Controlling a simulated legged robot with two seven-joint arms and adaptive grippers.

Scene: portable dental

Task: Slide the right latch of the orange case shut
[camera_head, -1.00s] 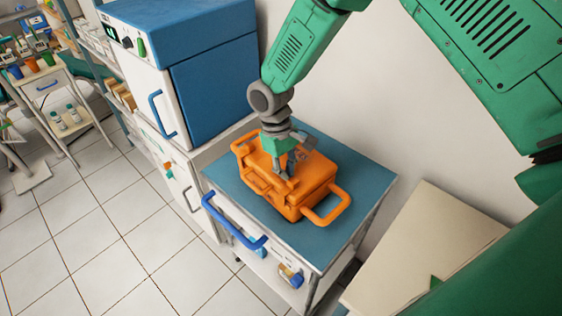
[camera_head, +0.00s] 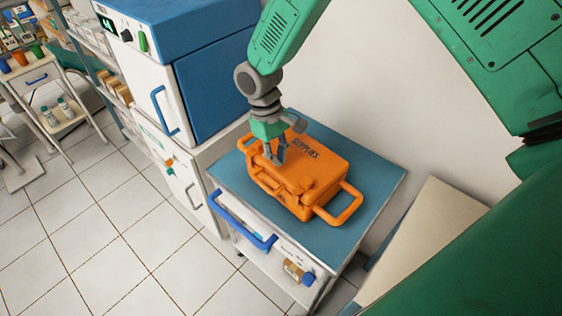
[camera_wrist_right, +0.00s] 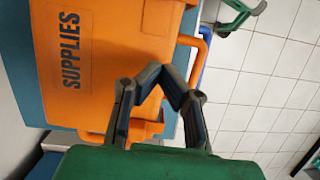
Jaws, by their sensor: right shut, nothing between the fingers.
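The orange case (camera_head: 318,172) sits closed-lidded on the blue top of a small cart, with "SUPPLIES" on its lid. Its right latch (camera_head: 306,187) is a raised orange piece at the lid's front right; I cannot tell how far it has slid. My right gripper (camera_head: 279,161) is shut and empty, pointing down over the front left part of the case. In the wrist view its fingertips (camera_wrist_right: 162,73) meet near the case's front edge, beside the front handle (camera_wrist_right: 200,52). I cannot tell whether they touch the case. My left gripper is not in view.
The cart top (camera_head: 345,238) is clear around the case. The cart has a blue front handle (camera_head: 240,222). A blue and white cabinet (camera_head: 213,95) stands close on the left. A wall is behind, and a beige panel (camera_head: 425,235) stands to the right.

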